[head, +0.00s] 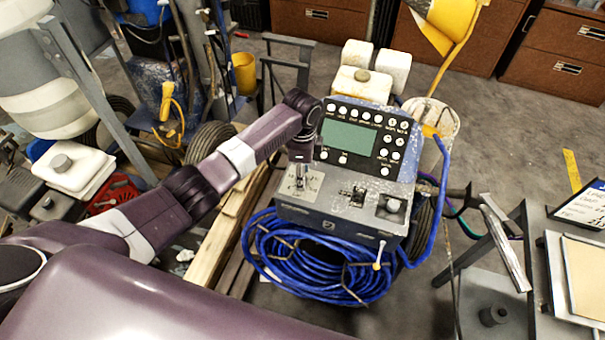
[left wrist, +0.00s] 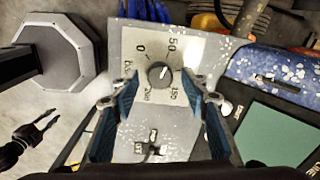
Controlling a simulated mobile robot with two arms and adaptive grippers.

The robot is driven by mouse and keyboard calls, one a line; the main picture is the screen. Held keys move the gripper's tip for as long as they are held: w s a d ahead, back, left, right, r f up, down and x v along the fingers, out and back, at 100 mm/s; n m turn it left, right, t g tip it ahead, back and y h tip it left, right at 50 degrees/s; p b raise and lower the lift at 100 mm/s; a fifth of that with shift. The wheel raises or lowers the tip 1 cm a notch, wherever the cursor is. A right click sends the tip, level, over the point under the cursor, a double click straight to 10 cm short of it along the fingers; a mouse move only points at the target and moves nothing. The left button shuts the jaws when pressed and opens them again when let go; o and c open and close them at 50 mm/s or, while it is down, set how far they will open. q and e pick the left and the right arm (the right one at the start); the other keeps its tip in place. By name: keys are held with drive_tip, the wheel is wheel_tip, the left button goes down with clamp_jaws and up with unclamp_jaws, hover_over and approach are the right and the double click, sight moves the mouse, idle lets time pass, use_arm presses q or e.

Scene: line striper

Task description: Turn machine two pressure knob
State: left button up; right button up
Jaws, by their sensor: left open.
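The machine (head: 345,225) stands in the middle of the head view, with a dark button panel and a green screen (head: 348,137). In the left wrist view, the round grey pressure knob (left wrist: 159,74) sits on a pale dial plate (left wrist: 183,50) marked 0, 50, 150 and 200. My left gripper (head: 300,183) points down at the machine's left front panel. In the left wrist view, my left gripper (left wrist: 159,78) is open, its two blue fingers on either side of the knob, with visible gaps. Whether the fingertips are level with the knob is unclear. My right gripper is not in view.
Coiled blue hose (head: 315,262) hangs at the machine's front. A metal stand (head: 490,260) is to the right.

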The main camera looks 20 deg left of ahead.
use_arm(q)
drive_tip(key=shift+f, duration=0.35)
clamp_jaws()
drive_tip(key=shift+r, duration=0.1)
